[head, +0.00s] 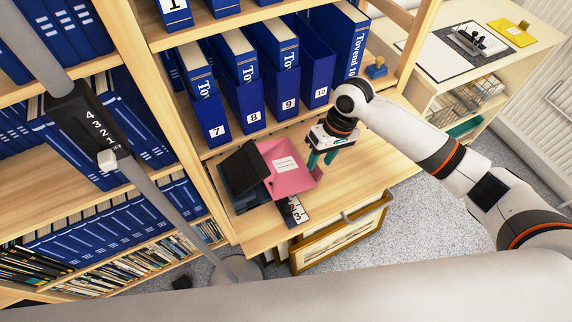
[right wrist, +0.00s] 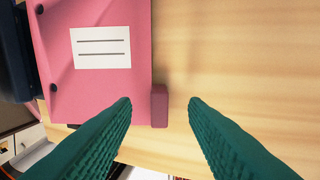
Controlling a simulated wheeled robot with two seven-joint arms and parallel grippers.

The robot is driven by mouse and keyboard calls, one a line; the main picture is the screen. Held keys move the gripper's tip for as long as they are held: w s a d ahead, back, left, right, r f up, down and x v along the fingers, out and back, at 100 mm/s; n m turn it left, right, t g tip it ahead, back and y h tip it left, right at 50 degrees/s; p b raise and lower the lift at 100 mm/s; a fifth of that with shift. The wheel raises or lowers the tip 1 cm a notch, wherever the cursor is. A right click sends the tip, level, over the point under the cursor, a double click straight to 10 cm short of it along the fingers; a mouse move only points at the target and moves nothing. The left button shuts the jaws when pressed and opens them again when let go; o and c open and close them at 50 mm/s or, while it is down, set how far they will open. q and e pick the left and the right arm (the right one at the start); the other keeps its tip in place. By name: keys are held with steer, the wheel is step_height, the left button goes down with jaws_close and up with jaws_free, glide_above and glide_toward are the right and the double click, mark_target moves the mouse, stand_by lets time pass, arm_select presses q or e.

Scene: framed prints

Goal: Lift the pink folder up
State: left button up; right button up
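The pink folder (head: 284,169) with a white label lies on a wooden shelf board, its left part against a dark folder or box. The folder also fills the upper left of the right wrist view (right wrist: 98,85), where a small darker pink tab (right wrist: 159,106) sticks out from its right edge. My right gripper (head: 321,163) is open at the folder's right edge. In the right wrist view its two green fingers (right wrist: 160,102) stand on either side of the tab, with gaps on both sides. My left gripper does not show.
Dark folders (head: 243,170) stand left of the pink folder. Blue numbered binders (head: 243,103) fill the shelf behind. A framed print (head: 340,238) leans below the board. The board (head: 373,160) is bare to the right.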

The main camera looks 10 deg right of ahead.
steer(key=shift+x, duration=1.45)
jaws_close()
steer(key=shift+r, duration=0.15)
step_height(320, 180, up, 3)
steer(key=shift+r, duration=0.2)
steer(key=s+d, duration=0.3)
steer(key=s, duration=0.5)
steer(key=s+d+b, duration=0.1)
steer(key=s+d, duration=0.2)
steer(key=s, duration=0.6)
steer(key=shift+d, duration=0.1)
steer(key=shift+r+p, duration=2.95)
steer(key=shift+p, duration=1.45)
